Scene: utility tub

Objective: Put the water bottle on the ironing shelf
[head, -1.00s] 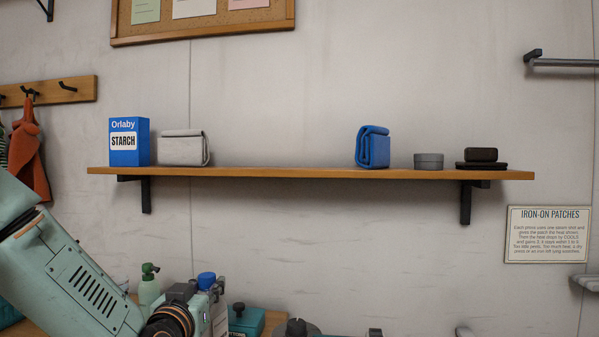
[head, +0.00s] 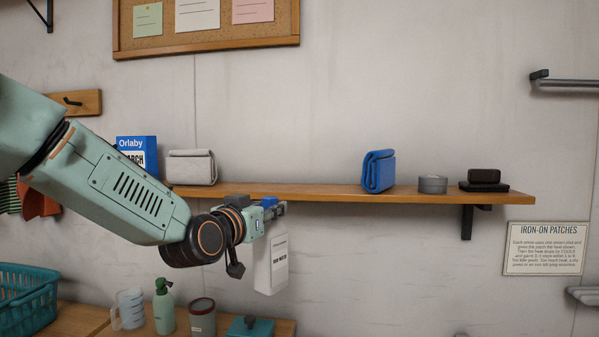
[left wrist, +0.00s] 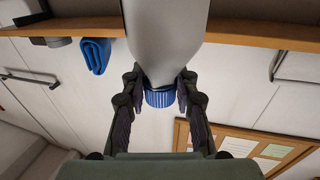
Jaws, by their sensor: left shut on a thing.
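The water bottle (head: 270,262) is white with a printed label and a blue cap. My left gripper (head: 268,208) is shut on its top end, and the bottle hangs in front of the ironing shelf, its body below the board's level in the head view. The left wrist view shows the gripper's fingers (left wrist: 160,95) on both sides of the bottle (left wrist: 165,40) near the blue cap (left wrist: 160,98). The ironing shelf (head: 330,192) is a wooden board on dark brackets; my left arm hides part of its left end. My right gripper is not in view.
The shelf between the two cloths is bare. Below are a teal basket (head: 28,300) and a green spray bottle (head: 164,306).

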